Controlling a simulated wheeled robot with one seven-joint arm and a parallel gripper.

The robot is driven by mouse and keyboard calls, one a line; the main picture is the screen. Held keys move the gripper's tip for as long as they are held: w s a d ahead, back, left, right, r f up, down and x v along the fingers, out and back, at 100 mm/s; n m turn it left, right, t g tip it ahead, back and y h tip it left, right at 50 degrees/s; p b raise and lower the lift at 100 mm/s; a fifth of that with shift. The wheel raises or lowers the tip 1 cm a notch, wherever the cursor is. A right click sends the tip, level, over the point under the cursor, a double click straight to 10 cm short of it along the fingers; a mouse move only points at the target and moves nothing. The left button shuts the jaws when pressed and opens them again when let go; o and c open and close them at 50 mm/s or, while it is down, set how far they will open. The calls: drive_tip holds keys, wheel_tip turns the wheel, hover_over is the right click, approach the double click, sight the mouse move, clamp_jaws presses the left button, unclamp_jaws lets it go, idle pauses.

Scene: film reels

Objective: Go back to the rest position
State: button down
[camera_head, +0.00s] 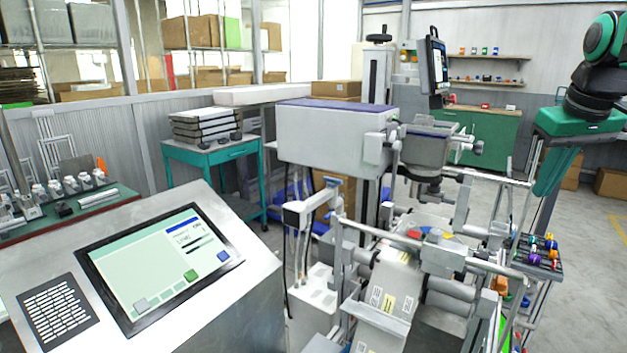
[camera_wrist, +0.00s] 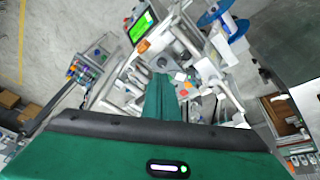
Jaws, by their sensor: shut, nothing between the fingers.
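My gripper (camera_head: 546,192) hangs at the right of the head view, below the black and green end of my arm, with its green fingers pointing down. In the wrist view the green fingers (camera_wrist: 162,80) lie together, with nothing seen between them. The gripper is shut and empty. It is beside the labelling machine (camera_head: 335,132), above and behind the small rack of coloured reels (camera_head: 540,252) in the head view. It looks apart from both.
A control panel with a lit screen (camera_head: 160,262) stands at the front left. A teal table (camera_head: 212,155) holds stacked trays. A green cabinet (camera_head: 485,138) stands at the back. The wrist view shows a blue reel (camera_wrist: 209,18) on the machine. Open floor (camera_head: 598,265) lies right of the rack.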

drive_tip(key=s+a+f+m+g+y, duration=0.1)
drive_tip(key=s+f+m, duration=0.6)
drive_tip(key=s+f, duration=1.6)
drive_tip(key=s+a+g, duration=0.1)
drive_tip(key=g, duration=0.1)
drive_tip(key=shift+s+a+f+g, duration=0.15)
drive_tip(key=shift+a+g, duration=0.05)
drive_tip(key=shift+g, duration=0.2)
drive_tip(key=shift+d, duration=0.1)
